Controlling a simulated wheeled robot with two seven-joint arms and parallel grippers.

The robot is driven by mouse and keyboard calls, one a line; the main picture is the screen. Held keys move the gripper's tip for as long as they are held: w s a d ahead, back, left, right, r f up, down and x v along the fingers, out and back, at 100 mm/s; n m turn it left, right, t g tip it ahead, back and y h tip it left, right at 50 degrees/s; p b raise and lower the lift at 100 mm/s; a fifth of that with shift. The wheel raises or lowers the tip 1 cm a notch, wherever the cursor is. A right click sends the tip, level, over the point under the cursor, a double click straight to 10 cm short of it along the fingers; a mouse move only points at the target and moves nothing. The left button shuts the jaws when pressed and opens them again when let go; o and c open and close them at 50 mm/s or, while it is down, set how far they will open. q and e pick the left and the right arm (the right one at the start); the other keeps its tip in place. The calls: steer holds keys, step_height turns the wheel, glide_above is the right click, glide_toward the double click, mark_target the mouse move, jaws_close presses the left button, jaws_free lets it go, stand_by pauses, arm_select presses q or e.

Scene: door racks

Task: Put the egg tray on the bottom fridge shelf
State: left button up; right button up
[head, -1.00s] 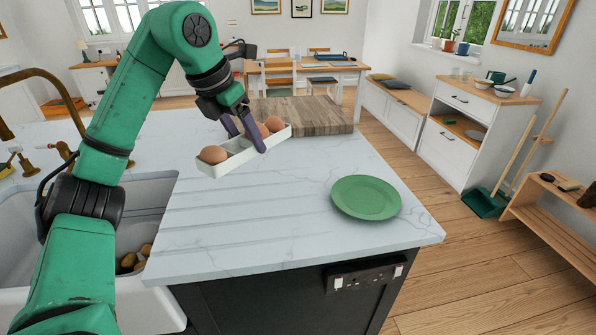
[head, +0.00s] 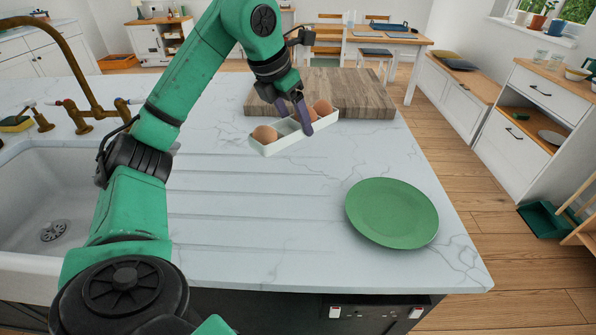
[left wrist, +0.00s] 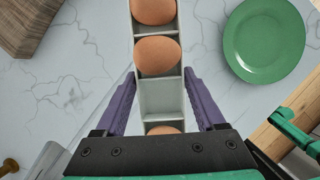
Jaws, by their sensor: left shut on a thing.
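The white egg tray (head: 273,148) holds brown eggs, one at its near left end (head: 265,134) and two toward its right end. My left gripper (head: 296,118) is shut on the tray across its middle and holds it over the island worktop. In the left wrist view the purple fingers (left wrist: 160,100) press on both long sides of the tray (left wrist: 163,97), beside an empty compartment. Two eggs show ahead of the fingers and part of one shows below. My right gripper is not in view. No fridge or fridge shelf shows in these views.
A green plate (head: 391,212) lies on the marble worktop (head: 250,230) to the right. A wooden board (head: 350,92) lies behind the tray. A sink (head: 40,215) and brass tap (head: 85,75) are at left. Free floor (head: 480,165) lies right of the island.

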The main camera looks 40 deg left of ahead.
mark_target(301, 171)
arm_select(q)
step_height(301, 171, down, 12)
steer(key=b, duration=0.3)
steer(key=shift+w+r, duration=0.1)
steer(key=shift+w, duration=0.15)
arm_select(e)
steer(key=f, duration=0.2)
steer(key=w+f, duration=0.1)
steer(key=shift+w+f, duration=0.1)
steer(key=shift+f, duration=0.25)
arm_select(q)
steer(key=o, duration=1.4)
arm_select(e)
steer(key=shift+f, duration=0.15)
